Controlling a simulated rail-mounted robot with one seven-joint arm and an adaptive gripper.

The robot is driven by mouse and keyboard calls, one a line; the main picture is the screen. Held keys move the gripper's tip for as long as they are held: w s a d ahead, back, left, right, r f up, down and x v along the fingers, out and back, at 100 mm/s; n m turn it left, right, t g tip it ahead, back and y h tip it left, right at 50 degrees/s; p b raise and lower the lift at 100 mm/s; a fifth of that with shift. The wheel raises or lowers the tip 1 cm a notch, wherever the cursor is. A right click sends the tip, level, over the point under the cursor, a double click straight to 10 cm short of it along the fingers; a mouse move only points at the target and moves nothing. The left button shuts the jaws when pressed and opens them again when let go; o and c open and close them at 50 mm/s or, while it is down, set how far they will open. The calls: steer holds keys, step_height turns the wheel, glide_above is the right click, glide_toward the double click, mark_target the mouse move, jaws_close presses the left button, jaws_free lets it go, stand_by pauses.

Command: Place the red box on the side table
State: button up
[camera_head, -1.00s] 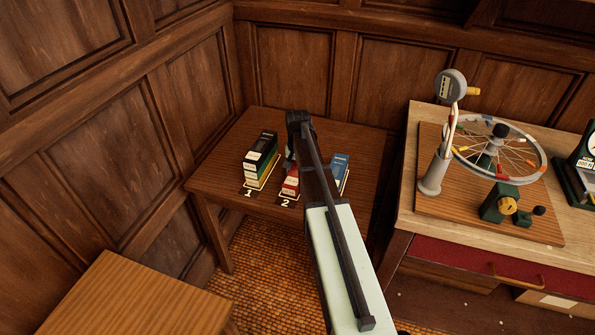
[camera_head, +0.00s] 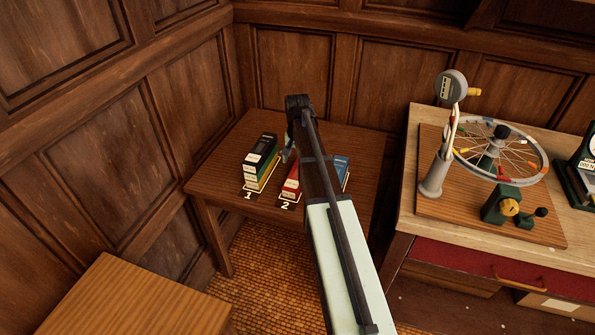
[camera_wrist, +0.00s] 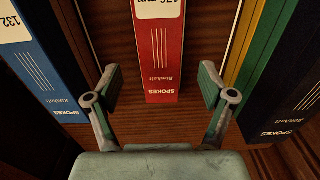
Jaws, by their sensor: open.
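My gripper (camera_wrist: 160,84) is open and empty, with one finger to each side of the box's near end. A lower, lighter wooden table (camera_head: 130,300) at the bottom left may be the side table.
Blue boxes (camera_head: 341,169) stand right of the red box. Black, green and yellow boxes (camera_head: 261,160) stand left, behind the label "1". A workbench (camera_head: 415,222) with a wheel stand (camera_head: 498,155) is on the right. The bottom-left tabletop is bare where visible.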

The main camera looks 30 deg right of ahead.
step_height(320, 180, up, 6)
steer(key=shift+b, duration=0.3)
